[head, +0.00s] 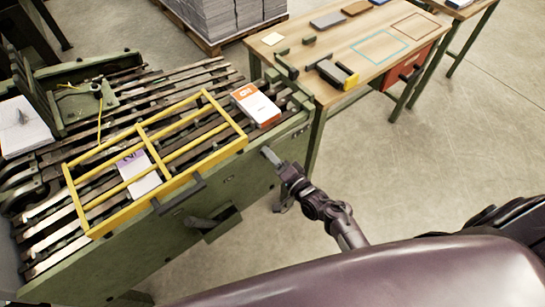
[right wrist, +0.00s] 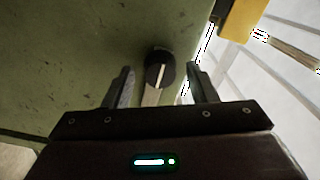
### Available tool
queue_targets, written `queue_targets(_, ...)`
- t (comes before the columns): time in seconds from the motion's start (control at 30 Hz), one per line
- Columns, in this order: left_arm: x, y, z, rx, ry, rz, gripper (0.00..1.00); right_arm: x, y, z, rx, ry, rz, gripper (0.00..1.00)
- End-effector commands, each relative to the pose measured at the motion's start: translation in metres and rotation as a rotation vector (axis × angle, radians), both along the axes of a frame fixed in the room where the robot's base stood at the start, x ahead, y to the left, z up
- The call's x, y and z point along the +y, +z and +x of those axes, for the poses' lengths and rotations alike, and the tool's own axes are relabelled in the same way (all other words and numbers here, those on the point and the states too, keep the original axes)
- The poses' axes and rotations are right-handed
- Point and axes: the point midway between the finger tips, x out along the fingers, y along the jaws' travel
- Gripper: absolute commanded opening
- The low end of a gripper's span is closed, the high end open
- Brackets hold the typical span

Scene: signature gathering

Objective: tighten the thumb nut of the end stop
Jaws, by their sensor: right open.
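In the right wrist view, a dark round knob (right wrist: 160,68) with a pale stripe stands on a green painted surface. It looks like the thumb nut, but I cannot tell for certain. My right gripper (right wrist: 160,76) is open, with one finger on each side of the knob and a visible gap to both. In the head view my right gripper (head: 274,160) is beside the front side of the green gathering machine (head: 250,180), near its right end. The knob cannot be made out in the head view. My left gripper is not in view.
A yellow frame (head: 142,130) lies over the machine's dark rails, with a printed sheet (head: 138,172) inside it. An orange and white booklet (head: 255,105) lies to its right. A wooden bench (head: 375,45) with tools adjoins the right end. The floor (head: 430,150) at right is clear.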

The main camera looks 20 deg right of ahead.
Motion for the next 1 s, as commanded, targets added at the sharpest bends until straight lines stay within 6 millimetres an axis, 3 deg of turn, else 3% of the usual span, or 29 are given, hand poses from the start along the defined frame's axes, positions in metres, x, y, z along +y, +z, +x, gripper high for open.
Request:
queue_targets(0.17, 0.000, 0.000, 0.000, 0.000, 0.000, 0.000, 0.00, -0.004, -0.001, -0.010, 0.002, -0.001, -0.001, 0.52)
queue_targets(0.57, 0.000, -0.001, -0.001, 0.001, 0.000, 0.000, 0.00, -0.025, -0.001, -0.068, 0.001, -0.001, 0.000, 0.52)
queue_targets(1.0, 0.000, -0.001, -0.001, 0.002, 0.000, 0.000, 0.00, -0.027, 0.000, -0.073, 0.000, 0.000, 0.000, 0.52)
